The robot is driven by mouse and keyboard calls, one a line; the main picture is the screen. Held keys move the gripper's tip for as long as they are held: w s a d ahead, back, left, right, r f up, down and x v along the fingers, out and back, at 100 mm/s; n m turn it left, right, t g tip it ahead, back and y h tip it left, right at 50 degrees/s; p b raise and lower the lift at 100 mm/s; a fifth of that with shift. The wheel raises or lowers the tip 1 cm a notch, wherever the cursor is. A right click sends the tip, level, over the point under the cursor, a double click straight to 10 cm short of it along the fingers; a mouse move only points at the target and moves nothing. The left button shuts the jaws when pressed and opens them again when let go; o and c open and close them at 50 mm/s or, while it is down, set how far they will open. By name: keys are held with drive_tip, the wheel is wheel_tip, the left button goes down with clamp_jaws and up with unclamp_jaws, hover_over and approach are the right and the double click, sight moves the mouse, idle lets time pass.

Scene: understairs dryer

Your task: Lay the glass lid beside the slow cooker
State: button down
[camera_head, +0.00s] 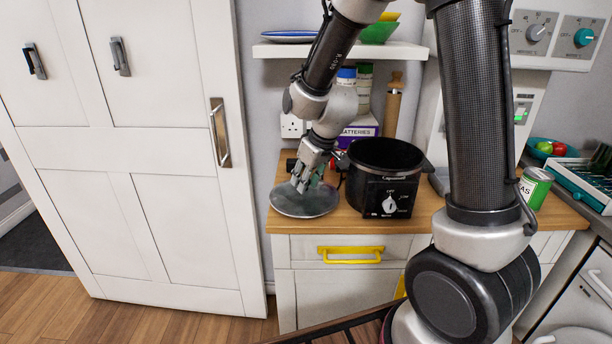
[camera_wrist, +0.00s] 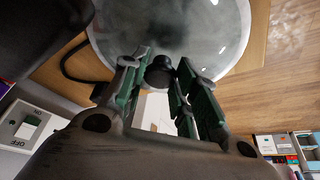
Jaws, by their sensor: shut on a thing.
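The glass lid (camera_head: 304,204) is a round, greyish clear disc with a dark knob. It is at the left end of the wooden counter, left of the slow cooker, and its left edge reaches the counter's edge. My gripper (camera_head: 306,184) is above it, shut on the lid's knob. In the wrist view the lid (camera_wrist: 168,28) fills the top, and its dark knob (camera_wrist: 160,72) is between my gripper's green-padded fingers (camera_wrist: 160,82). I cannot tell whether the lid touches the counter. The black slow cooker (camera_head: 371,187) stands uncovered on the counter, with a dial on its front.
The wooden counter (camera_head: 345,224) is narrow, with a yellow-handled drawer (camera_head: 349,254) below. A shelf (camera_head: 300,50) hangs above. Jars, a batteries box (camera_head: 359,130) and a wooden mill (camera_head: 394,105) stand behind the cooker. A green can (camera_head: 535,187) is to the right.

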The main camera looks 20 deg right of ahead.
drive_tip(key=shift+f, duration=0.1)
drive_tip(key=c, duration=1.1)
unclamp_jaws()
drive_tip(key=v, duration=1.2)
drive_tip(key=s+d+r+m, duration=0.1)
drive_tip(key=s+d+r, duration=0.1)
drive_tip(key=s+d, duration=0.2)
drive_tip(key=s+d+r+m+h, duration=0.1)
drive_tip(key=s+d, duration=0.3)
drive_tip(key=s, duration=0.6)
drive_tip(key=s+d+r+m+h, duration=0.1)
drive_tip(key=s+d+r+m, duration=0.2)
drive_tip(key=s, duration=0.5)
drive_tip(key=shift+d, duration=0.75)
drive_tip(key=shift+s+r, duration=0.1)
